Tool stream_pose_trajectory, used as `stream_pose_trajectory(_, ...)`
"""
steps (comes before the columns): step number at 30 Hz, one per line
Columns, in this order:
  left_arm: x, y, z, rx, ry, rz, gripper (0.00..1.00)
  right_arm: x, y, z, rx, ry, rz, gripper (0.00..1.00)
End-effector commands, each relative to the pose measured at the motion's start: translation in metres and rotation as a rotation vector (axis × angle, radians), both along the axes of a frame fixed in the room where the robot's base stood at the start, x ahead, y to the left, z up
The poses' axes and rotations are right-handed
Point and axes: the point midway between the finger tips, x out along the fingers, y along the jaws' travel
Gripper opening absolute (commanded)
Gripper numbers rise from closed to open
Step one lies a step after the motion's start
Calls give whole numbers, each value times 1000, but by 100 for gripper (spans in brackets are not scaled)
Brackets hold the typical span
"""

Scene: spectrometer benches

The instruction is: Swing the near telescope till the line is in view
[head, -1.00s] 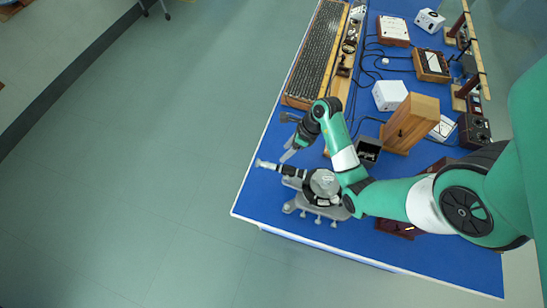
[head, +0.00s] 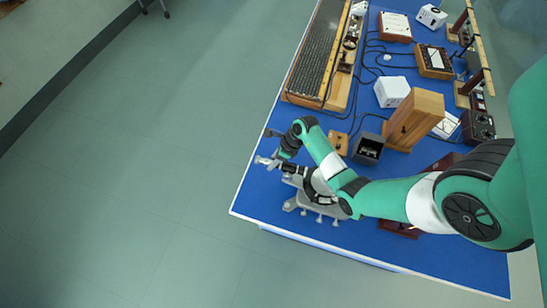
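The spectrometer stands near the left front corner of the blue bench, on a grey footed base (head: 327,210). Its near telescope (head: 291,169) is a dark tube that points left, with a pale eyepiece end close to the bench's left edge. My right gripper (head: 274,158) is low at the telescope's outer end. Its fingers are small and overlap the tube in the picture, so I cannot tell whether they touch or grip it. My forearm covers much of the spectrometer's round middle. No spectral line can be seen from here. My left gripper is not in view.
A dark open box (head: 369,147) and a tall wooden case (head: 413,119) stand behind the spectrometer. A long ribbed wooden apparatus (head: 318,55), a white box (head: 392,91) and cables lie farther back. The floor left of the bench is clear.

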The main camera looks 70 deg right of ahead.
Motion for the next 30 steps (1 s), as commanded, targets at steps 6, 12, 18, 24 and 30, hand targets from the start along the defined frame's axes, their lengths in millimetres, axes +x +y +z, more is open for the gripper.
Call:
stream_pose_trajectory(6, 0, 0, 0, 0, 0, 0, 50, 0, 0, 0, 0, 0, 0, 7)
stream_pose_trajectory(12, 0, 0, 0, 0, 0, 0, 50, 0, 0, 0, 0, 0, 0, 0)
stream_pose_trajectory(18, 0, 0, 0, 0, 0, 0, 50, 0, 0, 0, 0, 0, 0, 0)
stream_pose_trajectory(24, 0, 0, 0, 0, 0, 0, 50, 0, 0, 0, 1, 0, 0, 0)
stream_pose_trajectory(30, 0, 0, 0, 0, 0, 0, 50, 0, 0, 0, 1, -1, 0, 0)
